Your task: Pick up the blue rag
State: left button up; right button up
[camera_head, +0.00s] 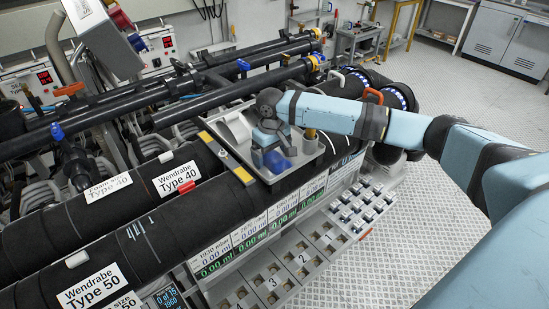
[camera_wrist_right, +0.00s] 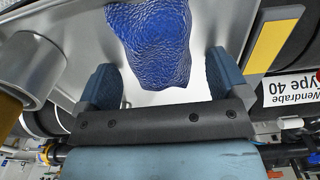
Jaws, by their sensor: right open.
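The blue rag (camera_head: 277,162) lies crumpled in a grey tray (camera_head: 313,158) on top of the black pipes, partly hidden by my right gripper in the head view. My right gripper (camera_head: 272,147) is over the tray, pointing down at the rag. In the right wrist view the rag (camera_wrist_right: 152,38) has a wrinkled surface, and its narrow end reaches between the two spread fingers. My right gripper (camera_wrist_right: 160,72) is open, with a gap visible on each side of the rag. I cannot tell how high the fingers are above the tray floor. My left gripper is not in view.
Thick black pipes (camera_head: 110,225) run alongside. A rack with square compartments (camera_head: 365,205) is below. Open metal floor (camera_head: 390,260) lies right.

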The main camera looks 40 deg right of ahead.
aim_at(271, 153)
jog(key=shift+c, duration=0.4)
jog(key=c, duration=0.9)
jog(key=shift+r, duration=0.1)
notch_tip(271, 153, up, 20)
jog(key=shift+f+b, duration=0.1)
jog(key=shift+b, duration=0.85)
